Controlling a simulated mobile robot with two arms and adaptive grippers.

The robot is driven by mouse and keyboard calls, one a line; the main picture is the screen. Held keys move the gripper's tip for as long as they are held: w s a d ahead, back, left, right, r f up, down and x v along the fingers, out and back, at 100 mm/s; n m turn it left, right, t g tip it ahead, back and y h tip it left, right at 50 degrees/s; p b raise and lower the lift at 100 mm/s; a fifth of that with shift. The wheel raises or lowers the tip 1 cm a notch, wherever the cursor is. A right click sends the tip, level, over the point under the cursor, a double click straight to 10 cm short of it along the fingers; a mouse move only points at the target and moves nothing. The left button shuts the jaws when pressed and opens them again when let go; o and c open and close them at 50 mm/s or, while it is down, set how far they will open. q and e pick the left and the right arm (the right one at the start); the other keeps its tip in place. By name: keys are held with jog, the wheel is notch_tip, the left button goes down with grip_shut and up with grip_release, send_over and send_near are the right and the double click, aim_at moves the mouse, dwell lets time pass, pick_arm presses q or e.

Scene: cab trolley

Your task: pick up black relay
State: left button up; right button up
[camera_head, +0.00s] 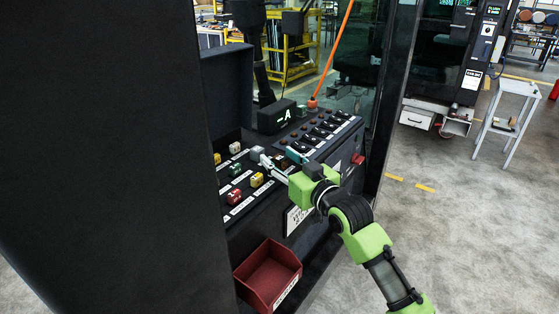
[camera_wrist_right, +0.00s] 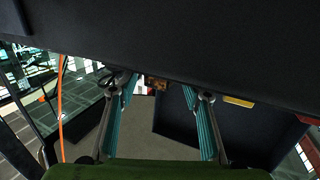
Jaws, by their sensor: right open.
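The console (camera_head: 246,211) carries rows of small coloured relays with white labels. A black relay cannot be told apart for certain; a small dark block (camera_head: 285,164) sits between my fingers' area and the panel, partly hidden by my gripper. My right gripper (camera_head: 274,161) reaches over the panel from the right, next to a grey block (camera_head: 257,153). In the right wrist view the gripper (camera_wrist_right: 160,95) is open, its teal fingers wide apart with nothing held between them. A small brown-orange piece (camera_wrist_right: 157,83) shows beyond the fingers. My left gripper is out of view.
A red bin (camera_head: 268,276) hangs at the console's lower front. Red (camera_head: 234,197), green (camera_head: 235,169) and yellow (camera_head: 257,180) relays stand left of my gripper. Several black switches (camera_head: 322,132) line the back right. A dark cab wall fills the left.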

jog(key=shift+w+a, duration=0.15)
jog(key=shift+w, duration=0.15)
jog(key=c, duration=1.1)
